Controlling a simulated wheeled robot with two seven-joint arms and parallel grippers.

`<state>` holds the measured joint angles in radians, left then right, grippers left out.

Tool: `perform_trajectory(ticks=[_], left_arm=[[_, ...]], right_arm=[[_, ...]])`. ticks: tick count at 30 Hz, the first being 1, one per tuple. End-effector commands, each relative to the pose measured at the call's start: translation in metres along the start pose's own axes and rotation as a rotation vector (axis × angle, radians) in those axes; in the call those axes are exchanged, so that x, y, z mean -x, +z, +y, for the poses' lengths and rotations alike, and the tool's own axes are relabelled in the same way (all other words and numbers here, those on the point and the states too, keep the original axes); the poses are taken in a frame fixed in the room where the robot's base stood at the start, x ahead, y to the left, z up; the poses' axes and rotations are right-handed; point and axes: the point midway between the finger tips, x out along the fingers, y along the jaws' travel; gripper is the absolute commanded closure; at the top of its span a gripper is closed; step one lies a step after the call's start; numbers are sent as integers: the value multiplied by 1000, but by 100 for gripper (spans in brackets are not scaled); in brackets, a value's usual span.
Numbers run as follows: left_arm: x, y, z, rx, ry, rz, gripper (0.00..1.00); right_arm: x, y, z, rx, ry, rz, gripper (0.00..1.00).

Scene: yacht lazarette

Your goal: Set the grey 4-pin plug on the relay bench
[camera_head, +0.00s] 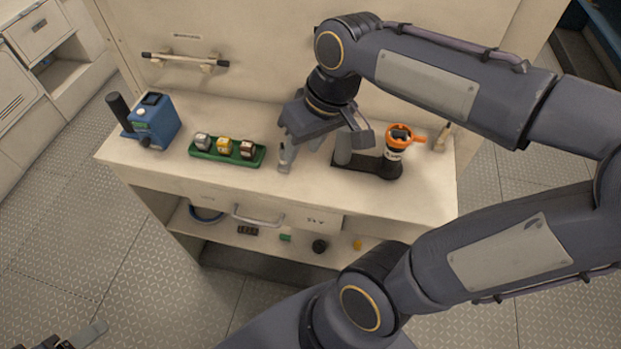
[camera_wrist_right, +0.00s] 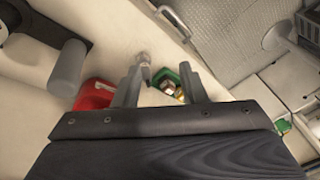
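The relay bench (camera_head: 140,165) is a cream cabinet top. A small grey upright piece (camera_head: 284,158) stands on it; it also shows in the wrist view (camera_wrist_right: 143,59), just beyond the fingertips. A green tray (camera_head: 206,154) holds a grey block (camera_head: 202,139), a yellow one and a brown one. I cannot tell which grey piece is the 4-pin plug; no pins are readable. My right gripper (camera_head: 320,143) hangs low over the bench, right of the tray. Its fingers are apart in the wrist view (camera_wrist_right: 162,88), with nothing gripped. My left gripper (camera_head: 80,336) shows only partly at the bottom left.
A blue device (camera_head: 158,120) stands at the bench's left. A black stand with an orange-topped cylinder (camera_head: 399,150) is right of my gripper. A red object (camera_wrist_right: 95,96) lies near the fingers.

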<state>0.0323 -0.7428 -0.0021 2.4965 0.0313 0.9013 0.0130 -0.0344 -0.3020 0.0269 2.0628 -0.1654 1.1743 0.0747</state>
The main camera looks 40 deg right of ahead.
Motion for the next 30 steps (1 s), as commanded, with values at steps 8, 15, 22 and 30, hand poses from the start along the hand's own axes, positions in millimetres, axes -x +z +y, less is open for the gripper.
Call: perform_trajectory(ticks=[8, 15, 22, 30], left_arm=[[0, 0, 0, 0, 0, 0, 39], [0, 0, 0, 0, 0, 0, 39], [0, 0, 0, 0, 0, 0, 39], [0, 0, 0, 0, 0, 0, 39]], right_arm=[[-27, 76, -20, -112, -138, 230, 62], [-35, 85, -25, -133, -159, 268, 62], [-35, 85, -24, -132, -159, 267, 62], [-34, 85, -24, -131, -158, 266, 62]])
